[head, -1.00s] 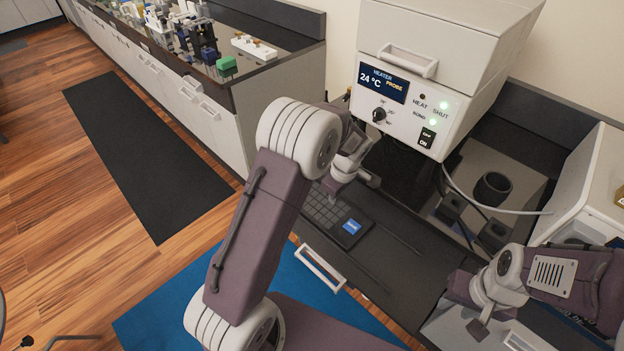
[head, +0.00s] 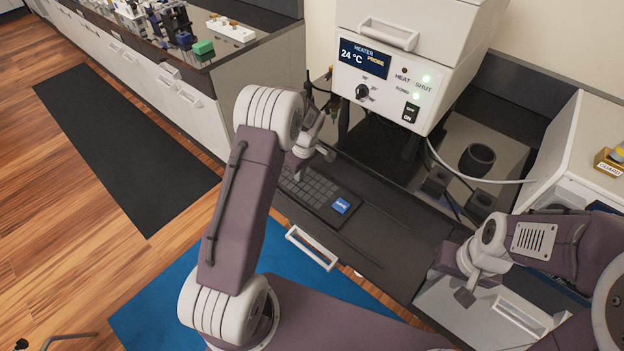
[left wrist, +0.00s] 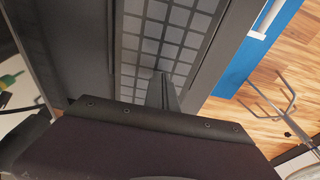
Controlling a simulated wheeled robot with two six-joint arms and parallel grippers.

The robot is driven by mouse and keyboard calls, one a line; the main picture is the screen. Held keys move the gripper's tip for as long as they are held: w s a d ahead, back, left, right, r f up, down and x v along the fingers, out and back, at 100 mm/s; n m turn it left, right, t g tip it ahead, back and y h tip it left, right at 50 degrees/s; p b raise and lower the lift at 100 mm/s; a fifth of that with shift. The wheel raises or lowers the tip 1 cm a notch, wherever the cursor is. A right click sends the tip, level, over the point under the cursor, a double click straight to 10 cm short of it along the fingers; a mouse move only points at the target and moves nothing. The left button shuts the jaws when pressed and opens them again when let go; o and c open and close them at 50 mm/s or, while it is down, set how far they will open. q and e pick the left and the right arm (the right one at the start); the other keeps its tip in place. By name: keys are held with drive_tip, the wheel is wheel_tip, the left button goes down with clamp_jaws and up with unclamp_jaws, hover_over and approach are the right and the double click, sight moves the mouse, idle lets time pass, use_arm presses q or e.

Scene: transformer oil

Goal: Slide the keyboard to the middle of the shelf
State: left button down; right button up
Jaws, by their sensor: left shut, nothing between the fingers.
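The dark keyboard (head: 312,190) with a blue label (head: 341,206) lies on the black shelf (head: 385,240) below the heater, toward the shelf's left part. My left gripper (head: 298,176) is shut and empty at the keyboard's left end, partly hidden by my arm. In the left wrist view, the shut fingers (left wrist: 162,92) reach down over the grey keys (left wrist: 160,40); I cannot tell whether they touch. My right gripper (head: 465,296) hangs at the right, off the shelf, and its jaws are too small to read.
The heater (head: 410,75) stands above the back of the shelf. A dark cup (head: 478,160) and a cable (head: 470,178) are to the right. A drawer handle (head: 312,247) juts out in front. The shelf right of the keyboard is bare.

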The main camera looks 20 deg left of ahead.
use_arm(q)
drive_tip(key=shift+w+a+f+p, duration=0.1)
drive_tip(key=shift+w+a+p, duration=0.1)
drive_tip(key=shift+a, duration=0.45)
drive_tip(key=shift+w+a+f+p, duration=0.1)
drive_tip(key=shift+w+a, duration=0.1)
drive_tip(key=shift+a, duration=0.4)
drive_tip(key=shift+f, duration=0.6)
drive_tip(key=shift+d+f+b, duration=0.1)
drive_tip(key=shift+b, duration=0.3)
drive_tip(key=shift+s+d, duration=0.1)
drive_tip(key=shift+s, duration=0.15)
